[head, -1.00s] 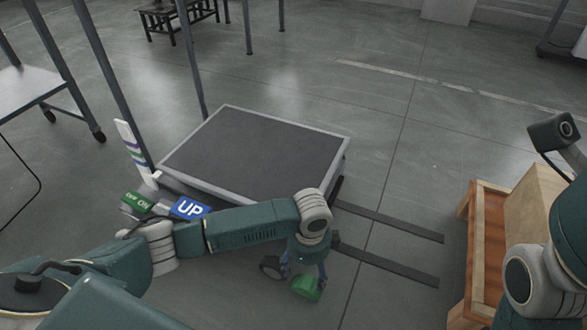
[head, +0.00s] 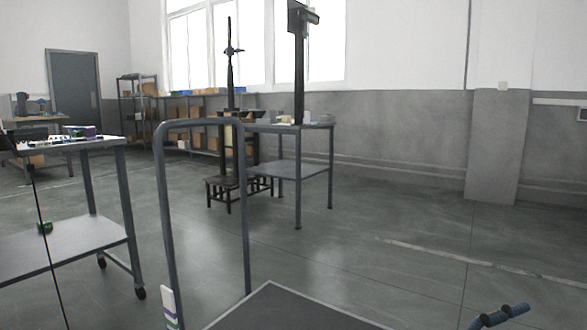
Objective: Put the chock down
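No chock in a gripper is in view. My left gripper is out of view.
The trolley (head: 70,247) stands at the left. A grey tube frame (head: 165,215) rises behind the platform. A grey table (head: 300,172) and a dark stand (head: 238,188) are farther back. Open floor (head: 400,225) lies to the right, up to the wall.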

